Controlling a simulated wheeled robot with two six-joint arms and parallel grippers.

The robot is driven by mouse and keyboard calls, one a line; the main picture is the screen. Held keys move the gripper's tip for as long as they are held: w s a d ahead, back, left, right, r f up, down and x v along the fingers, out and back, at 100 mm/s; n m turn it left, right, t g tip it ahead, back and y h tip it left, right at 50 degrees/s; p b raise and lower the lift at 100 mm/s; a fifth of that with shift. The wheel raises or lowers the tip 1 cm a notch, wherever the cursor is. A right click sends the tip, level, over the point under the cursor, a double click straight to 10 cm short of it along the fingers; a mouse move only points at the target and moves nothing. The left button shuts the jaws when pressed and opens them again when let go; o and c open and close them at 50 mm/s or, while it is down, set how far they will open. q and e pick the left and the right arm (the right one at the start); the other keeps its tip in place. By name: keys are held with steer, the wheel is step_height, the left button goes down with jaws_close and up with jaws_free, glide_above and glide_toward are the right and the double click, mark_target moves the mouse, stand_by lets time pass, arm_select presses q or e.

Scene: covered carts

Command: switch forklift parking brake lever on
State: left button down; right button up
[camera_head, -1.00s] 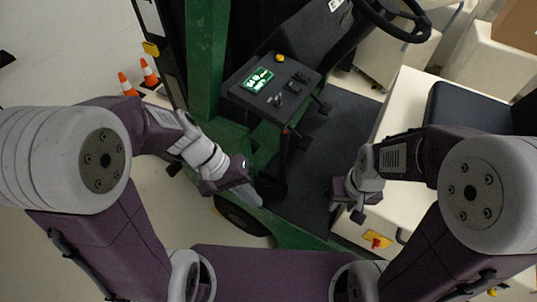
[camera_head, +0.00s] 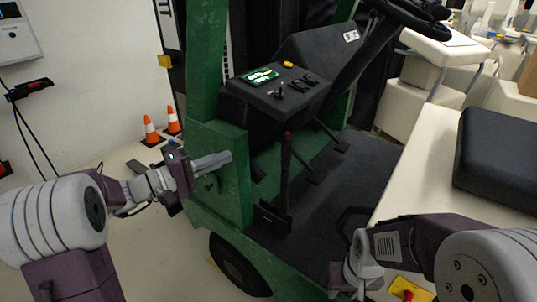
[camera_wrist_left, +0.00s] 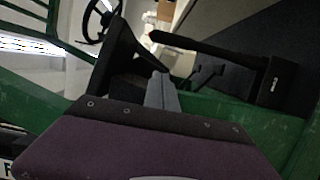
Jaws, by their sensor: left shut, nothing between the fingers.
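The parking brake lever (camera_head: 286,175) is a black upright bar with a red tip, rising from a black base on the forklift's floor, in front of the dash. In the left wrist view the lever (camera_wrist_left: 205,46) extends leftward from its black base (camera_wrist_left: 277,86). My left gripper (camera_head: 230,156) is shut and empty, left of the lever and apart from it, by the green body. Its fingers (camera_wrist_left: 161,82) also show in the left wrist view. My right gripper (camera_head: 345,288) is low, over the forklift floor to the right of the lever; its fingers cannot be made out.
The green forklift post (camera_head: 206,60) stands behind my left gripper. The dash panel (camera_head: 280,85) and steering wheel (camera_head: 410,12) are beyond the lever. A black seat (camera_head: 497,150) is at right. Orange cones (camera_head: 151,130) stand at left. Open floor lies between lever and seat.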

arm_select(q)
steer(key=s+d+x, duration=0.1)
steer(key=s+x, duration=0.1)
steer(key=x, duration=1.1)
steer(key=shift+s+d+p, duration=0.2)
steer(key=shift+d+p, duration=0.15)
steer(key=shift+p, duration=0.05)
arm_select(e)
steer(key=shift+r, duration=0.35)
steer(key=shift+f, duration=0.1)
